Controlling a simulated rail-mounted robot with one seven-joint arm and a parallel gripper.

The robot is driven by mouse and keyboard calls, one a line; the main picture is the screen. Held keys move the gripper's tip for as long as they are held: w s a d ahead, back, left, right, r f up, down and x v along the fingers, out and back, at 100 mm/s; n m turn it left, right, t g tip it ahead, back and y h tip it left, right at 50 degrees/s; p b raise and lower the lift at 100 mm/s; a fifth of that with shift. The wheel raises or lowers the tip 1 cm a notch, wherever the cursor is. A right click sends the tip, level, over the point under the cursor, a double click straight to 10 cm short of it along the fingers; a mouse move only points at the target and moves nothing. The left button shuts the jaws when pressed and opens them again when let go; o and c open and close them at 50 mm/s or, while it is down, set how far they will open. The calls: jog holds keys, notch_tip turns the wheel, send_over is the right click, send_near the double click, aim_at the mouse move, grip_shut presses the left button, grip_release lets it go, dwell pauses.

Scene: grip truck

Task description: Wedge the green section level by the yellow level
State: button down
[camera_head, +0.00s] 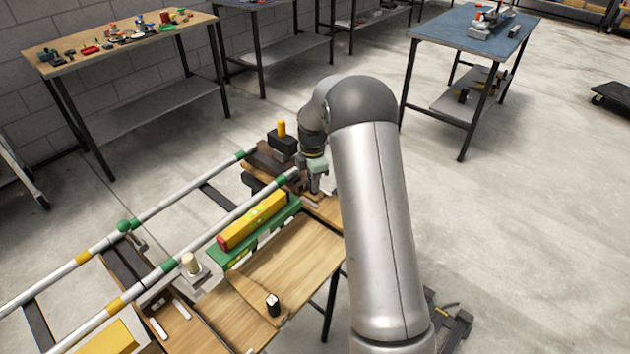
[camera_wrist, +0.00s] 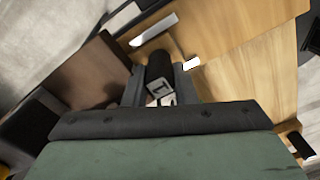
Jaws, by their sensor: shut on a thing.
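The track is two pale pipes with coloured bands; its green-banded section (camera_head: 205,238) runs toward my gripper. The yellow level (camera_head: 253,221), with a red end, lies along a green bar (camera_head: 262,238) beside the near pipe. Its bubble is too small to read. My gripper (camera_head: 317,187) is low at the section's right end, partly hidden by my arm. In the wrist view, my gripper (camera_wrist: 160,92) is shut on a small black piece (camera_wrist: 159,66) with a pale face marked like a 1. Whether that piece touches the track or wood is unclear.
A similar black piece (camera_head: 273,305) stands on the wooden table (camera_head: 295,260). A cream cylinder (camera_head: 190,263) stands by the near pipe. A dark block with a yellow top (camera_head: 281,129) is behind my gripper. A yellow block (camera_head: 108,340) is front left. Bare wood lies right of the level.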

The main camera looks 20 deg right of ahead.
jog(key=shift+w+a+r, duration=0.1)
jog(key=shift+w, duration=0.05)
jog(key=c, duration=1.1)
grip_release()
